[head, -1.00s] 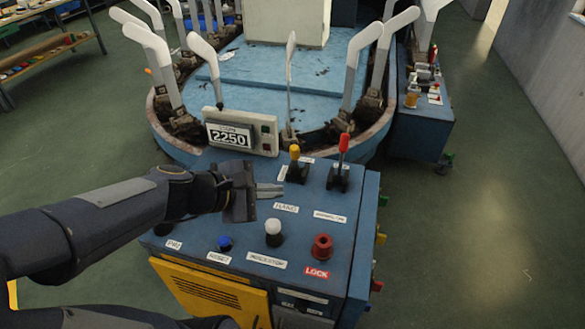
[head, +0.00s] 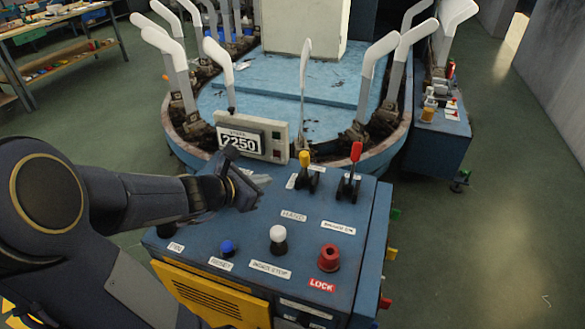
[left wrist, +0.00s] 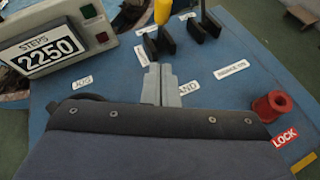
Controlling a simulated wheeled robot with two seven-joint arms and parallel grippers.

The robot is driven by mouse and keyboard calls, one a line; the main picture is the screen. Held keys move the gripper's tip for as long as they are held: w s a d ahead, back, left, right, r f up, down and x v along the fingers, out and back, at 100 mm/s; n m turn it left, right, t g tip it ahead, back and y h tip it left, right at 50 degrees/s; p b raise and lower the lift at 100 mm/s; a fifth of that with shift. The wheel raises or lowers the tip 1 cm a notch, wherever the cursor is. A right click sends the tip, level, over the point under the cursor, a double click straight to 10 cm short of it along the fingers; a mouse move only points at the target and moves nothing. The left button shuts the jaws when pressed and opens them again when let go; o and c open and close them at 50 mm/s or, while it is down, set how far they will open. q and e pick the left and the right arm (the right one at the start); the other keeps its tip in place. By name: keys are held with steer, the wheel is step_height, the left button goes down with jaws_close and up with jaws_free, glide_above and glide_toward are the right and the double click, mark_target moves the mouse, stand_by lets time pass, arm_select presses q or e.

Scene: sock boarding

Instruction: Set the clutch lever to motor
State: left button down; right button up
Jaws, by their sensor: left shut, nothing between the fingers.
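A lever with a yellow knob (head: 304,158) stands at the back of the blue control box, and its lower part (left wrist: 162,12) is at the top of the left wrist view. A label reading HAND (head: 293,216) lies in front of it. A lever with a red knob (head: 356,151) stands to its right. I cannot read which one is the clutch. My left gripper (head: 258,183) is low over the box, left of the yellow lever and apart from it. Its fingers (left wrist: 160,84) are shut and empty, pointing towards the yellow lever's base. My right gripper is out of view.
A counter display (head: 251,136) reading 2250 stands behind the gripper. White (head: 278,235), blue (head: 227,248) and red (head: 329,258) knobs stand on the box's front part. A round machine with upright white boards (head: 218,62) is behind.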

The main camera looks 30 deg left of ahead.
mark_target(302, 165)
arm_select(q)
steer(key=w+d+f+b, duration=0.1)
steer(key=w+d+f, duration=0.1)
steer(key=w, duration=0.8)
steer(key=shift+w, duration=0.25)
steer(key=shift+f, duration=0.1)
steer(key=w+a+r+g+p, duration=0.2)
steer(key=w+p, duration=0.7)
steer(key=p, duration=0.7)
steer(key=shift+a+r+n, duration=0.15)
steer(key=shift+r+n, duration=0.15)
steer(key=shift+r, duration=0.15)
